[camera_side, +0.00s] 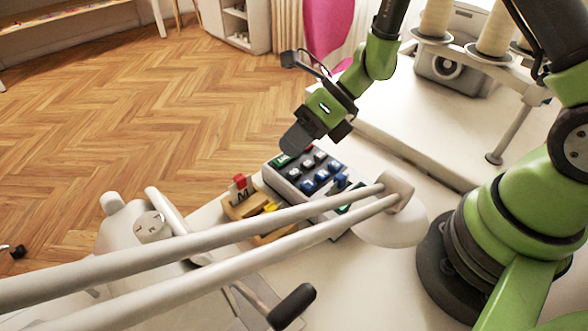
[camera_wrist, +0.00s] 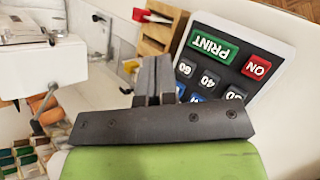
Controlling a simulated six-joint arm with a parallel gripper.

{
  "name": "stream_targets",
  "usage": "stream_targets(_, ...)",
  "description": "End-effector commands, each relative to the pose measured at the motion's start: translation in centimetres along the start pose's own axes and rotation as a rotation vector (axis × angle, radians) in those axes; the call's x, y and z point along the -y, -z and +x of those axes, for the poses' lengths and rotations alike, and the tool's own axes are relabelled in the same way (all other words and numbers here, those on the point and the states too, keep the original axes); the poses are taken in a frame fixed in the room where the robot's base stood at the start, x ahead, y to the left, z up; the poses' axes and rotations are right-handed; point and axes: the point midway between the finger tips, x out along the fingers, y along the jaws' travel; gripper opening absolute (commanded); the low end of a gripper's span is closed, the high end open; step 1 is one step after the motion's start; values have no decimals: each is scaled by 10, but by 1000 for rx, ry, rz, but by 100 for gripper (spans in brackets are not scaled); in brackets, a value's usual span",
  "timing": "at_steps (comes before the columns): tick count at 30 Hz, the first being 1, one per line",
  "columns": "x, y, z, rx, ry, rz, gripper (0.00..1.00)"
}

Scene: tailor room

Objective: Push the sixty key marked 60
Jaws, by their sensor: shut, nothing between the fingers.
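The grey keypad (camera_wrist: 285,53) has a green PRINT key (camera_wrist: 208,45) and a red ON key (camera_wrist: 257,68) in the wrist view, lettering upside down. The dark key nearest PRINT appears to be the sixty key (camera_wrist: 186,68); its small label is hard to read. It sits just right of my fingers in that view. In the side view the keypad (camera_side: 322,202) lies on the white table, partly behind pale bars. My gripper (camera_side: 291,145) is shut and empty, tilted above the keypad's PRINT end. It also shows in the wrist view (camera_wrist: 157,60), apart from the keys.
Pale bars (camera_side: 220,232) cross in front of the keypad in the side view. A wooden holder (camera_wrist: 158,38) with red and yellow items stands beside the keypad. A white machine (camera_side: 150,228) is at left. Thread cones (camera_side: 496,30) stand at the back right.

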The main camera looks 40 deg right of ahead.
Motion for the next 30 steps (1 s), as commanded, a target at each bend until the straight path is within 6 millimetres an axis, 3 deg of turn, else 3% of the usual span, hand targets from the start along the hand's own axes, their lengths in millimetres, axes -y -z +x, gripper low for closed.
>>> stream_targets(9, -15, -15, -20, 2, 0, -1, 0)
stream_targets(26, -16, -16, -22, 0, 0, -2, 0)
stream_targets(30, -25, -21, -32, 1, -5, -103, 0)
